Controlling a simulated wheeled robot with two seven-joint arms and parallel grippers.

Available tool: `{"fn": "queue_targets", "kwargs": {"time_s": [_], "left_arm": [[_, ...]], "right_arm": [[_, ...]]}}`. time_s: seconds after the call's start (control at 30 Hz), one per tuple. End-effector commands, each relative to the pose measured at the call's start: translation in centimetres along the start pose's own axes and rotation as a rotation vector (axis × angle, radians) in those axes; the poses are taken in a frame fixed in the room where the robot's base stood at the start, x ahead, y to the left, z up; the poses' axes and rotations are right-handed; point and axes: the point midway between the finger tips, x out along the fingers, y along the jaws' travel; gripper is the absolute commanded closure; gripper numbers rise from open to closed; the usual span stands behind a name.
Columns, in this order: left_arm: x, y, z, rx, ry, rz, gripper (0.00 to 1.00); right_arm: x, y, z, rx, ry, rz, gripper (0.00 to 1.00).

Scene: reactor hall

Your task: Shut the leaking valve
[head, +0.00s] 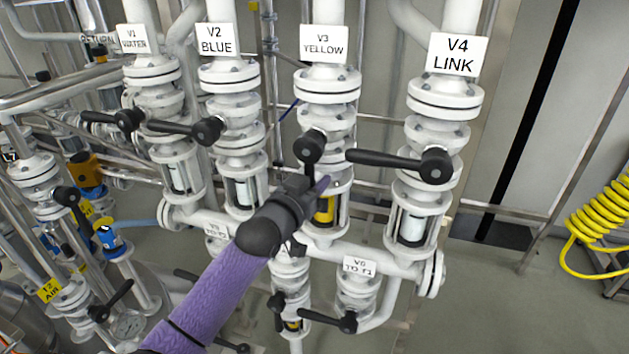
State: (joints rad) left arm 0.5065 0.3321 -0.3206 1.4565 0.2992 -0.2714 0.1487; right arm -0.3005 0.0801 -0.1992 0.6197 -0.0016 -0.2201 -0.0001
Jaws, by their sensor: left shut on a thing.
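Four white valves with black lever handles stand in a row, labelled V1 WATER (133,39), V2 BLUE (216,41), V3 YELLOW (323,43) and V4 LINK (458,54). The V1 lever (100,117), V2 lever (180,129) and V4 lever (395,160) lie crosswise to their pipes. The V3 lever (311,147) points down along its pipe. My left gripper (311,186) is shut on its lower end, which it hides. Yellow shows in the sight glass (324,212) below V3. I cannot make out dripping anywhere. My right gripper is not in view.
Lower valves, including V6 (359,266), sit close below my left arm. A V2 AIR tag (48,290) and blue fittings (110,238) crowd the left. A yellow coiled hose (601,215) hangs at the right. Floor between V4 and the hose is clear.

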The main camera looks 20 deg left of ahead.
Motion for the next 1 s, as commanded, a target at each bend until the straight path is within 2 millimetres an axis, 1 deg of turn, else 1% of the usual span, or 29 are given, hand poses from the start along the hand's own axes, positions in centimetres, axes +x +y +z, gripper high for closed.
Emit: {"fn": "queue_targets", "kwargs": {"time_s": [0.27, 0.47, 0.73, 1.0], "left_arm": [[0.0, -0.1, 0.0, 0.019, -0.006, 0.0, 1.0], [-0.2, -0.9, -0.1, 0.108, -0.025, -0.001, 1.0], [-0.5, -2.8, -0.7, 0.333, -0.069, -0.004, 1.0], [-0.9, -4.6, -1.7, 0.586, -0.116, -0.005, 1.0]], "right_arm": [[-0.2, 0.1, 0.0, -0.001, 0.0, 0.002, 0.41], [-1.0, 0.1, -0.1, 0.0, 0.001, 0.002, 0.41], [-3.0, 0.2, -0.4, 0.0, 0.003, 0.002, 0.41], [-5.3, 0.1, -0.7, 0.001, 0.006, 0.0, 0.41]]}}
